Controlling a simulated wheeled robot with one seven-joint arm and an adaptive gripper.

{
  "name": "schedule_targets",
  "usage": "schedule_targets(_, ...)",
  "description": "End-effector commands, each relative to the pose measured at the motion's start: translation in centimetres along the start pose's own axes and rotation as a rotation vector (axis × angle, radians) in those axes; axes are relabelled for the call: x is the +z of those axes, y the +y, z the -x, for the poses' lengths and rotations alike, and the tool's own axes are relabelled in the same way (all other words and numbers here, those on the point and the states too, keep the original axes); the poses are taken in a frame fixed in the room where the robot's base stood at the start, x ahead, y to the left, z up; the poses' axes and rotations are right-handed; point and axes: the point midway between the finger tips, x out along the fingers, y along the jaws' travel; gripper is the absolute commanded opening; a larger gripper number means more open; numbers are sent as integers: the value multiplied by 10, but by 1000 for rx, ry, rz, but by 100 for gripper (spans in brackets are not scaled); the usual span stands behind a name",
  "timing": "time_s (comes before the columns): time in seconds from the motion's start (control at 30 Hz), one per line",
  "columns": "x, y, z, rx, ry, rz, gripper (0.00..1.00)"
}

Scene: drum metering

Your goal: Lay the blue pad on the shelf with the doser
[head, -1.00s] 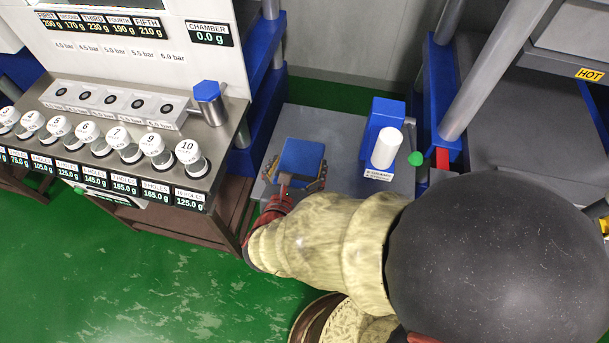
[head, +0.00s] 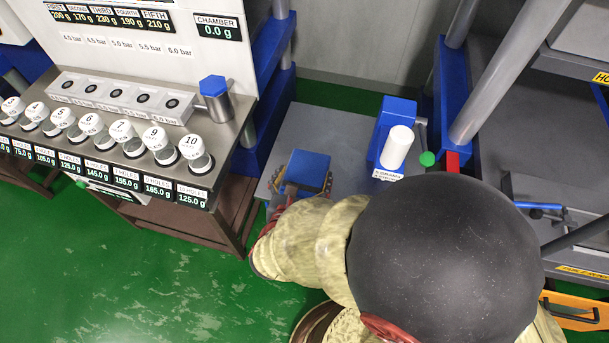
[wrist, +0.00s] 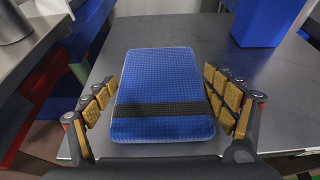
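The blue pad (wrist: 160,78), a flat block with a dark band across its near end, lies between the two fingers of my gripper (wrist: 166,98) in the wrist view. The doser (head: 397,115), blue with a white cylinder, stands on the shelf to the right of the pad. My arm hides the shelf's front.
At left is a steel counter (head: 235,135) with numbered white-capped jars (head: 192,150) and a blue-topped post (head: 214,95). A blue-framed press with grey columns (head: 500,80) stands right of the doser. Bare shelf lies between pad and doser.

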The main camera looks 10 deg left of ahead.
Motion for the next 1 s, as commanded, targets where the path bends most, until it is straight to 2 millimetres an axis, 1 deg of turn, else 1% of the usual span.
schedule_targets(0.03,-3,-2,0,-2,6,3,91)
schedule_targets(0.2,-4,-2,0,-3,6,3,100)
schedule_targets(0.53,-2,-2,0,-2,4,2,100)
schedule_targets(0.67,4,-1,4,-1,4,2,100)
schedule_targets(0.77,3,0,17,2,5,4,100)
schedule_targets(1.0,4,0,59,3,5,5,100)
